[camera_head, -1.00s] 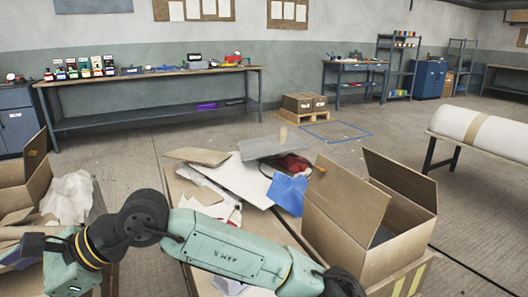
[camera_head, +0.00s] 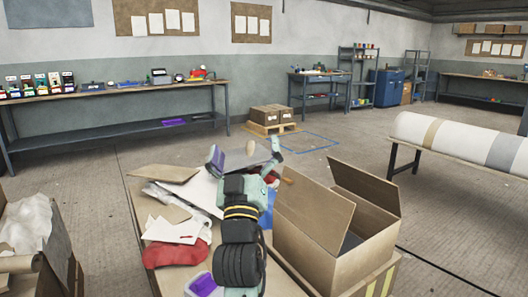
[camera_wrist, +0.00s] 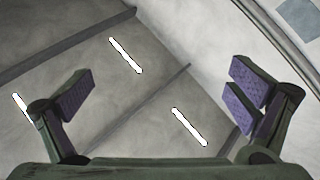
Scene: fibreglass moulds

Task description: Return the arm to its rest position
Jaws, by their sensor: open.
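My arm rises from the bottom middle of the head view, in front of the cluttered table. My gripper (camera_head: 245,153) is at its upper end, fingers spread and pointing up, with nothing between them. In the wrist view my gripper (camera_wrist: 161,88) shows two purple-padded fingers wide apart. The arm hides part of the pile on the table.
The table (camera_head: 282,268) holds a pale sheet (camera_head: 204,192), a red cloth (camera_head: 172,254), and other scraps. An open cardboard box (camera_head: 365,235) stands close on the right. A box with white cloth (camera_head: 25,222) is at left. Open floor lies behind.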

